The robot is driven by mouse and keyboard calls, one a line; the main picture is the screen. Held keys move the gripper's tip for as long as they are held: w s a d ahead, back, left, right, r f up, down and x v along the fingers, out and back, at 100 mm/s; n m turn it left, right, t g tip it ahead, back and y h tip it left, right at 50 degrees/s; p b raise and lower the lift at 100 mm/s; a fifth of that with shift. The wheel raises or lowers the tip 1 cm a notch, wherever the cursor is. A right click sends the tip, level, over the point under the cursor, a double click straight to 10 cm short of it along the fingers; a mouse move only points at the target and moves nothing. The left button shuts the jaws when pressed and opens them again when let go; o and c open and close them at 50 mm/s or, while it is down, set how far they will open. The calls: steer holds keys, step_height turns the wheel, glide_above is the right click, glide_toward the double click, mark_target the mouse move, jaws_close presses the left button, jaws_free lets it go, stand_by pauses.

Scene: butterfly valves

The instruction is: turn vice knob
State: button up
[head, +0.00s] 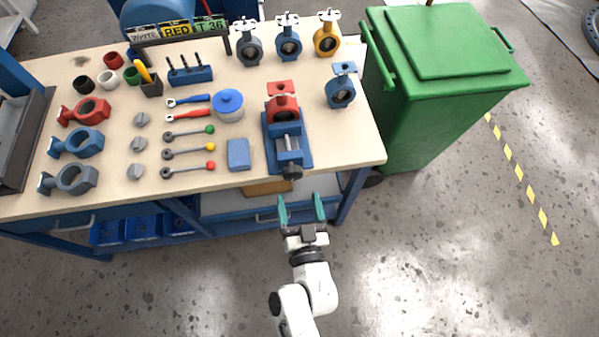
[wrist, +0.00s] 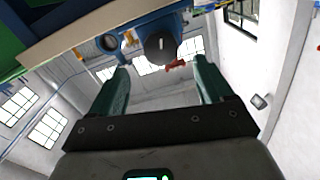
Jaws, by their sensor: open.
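The blue vice (head: 288,152) stands at the front edge of the workbench, with a red valve (head: 283,108) at its back end. Its dark round knob (head: 292,171) faces the front, at the bench edge. In the wrist view the knob (wrist: 160,48) shows as a dark disc with a pale mark, beyond my fingertips. My gripper (head: 302,199) has two green fingers, spread open and empty. It is in front of the bench, just below and slightly right of the knob in the head view. The gripper also shows in the wrist view (wrist: 161,72), apart from the knob.
A blue pad (head: 238,154) lies left of the vice, and a blue valve (head: 341,92) stands to its right. A green bin (head: 440,80) stands right of the bench (head: 345,150). The floor in front is clear.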

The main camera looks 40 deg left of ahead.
mark_target(294, 178)
steer(key=b+x, duration=0.1)
steer(key=x, duration=0.7)
steer(key=shift+a, duration=0.15)
steer(key=shift+c, duration=0.5)
steer(key=c, duration=0.9)
steer(key=shift+m+b, duration=0.3)
steer(key=shift+m, duration=0.5)
steer(key=shift+c, duration=0.2)
steer(key=o, duration=1)
steer(key=shift+o, duration=0.2)
steer(key=v, duration=1.1)
steer(key=shift+p, duration=0.35)
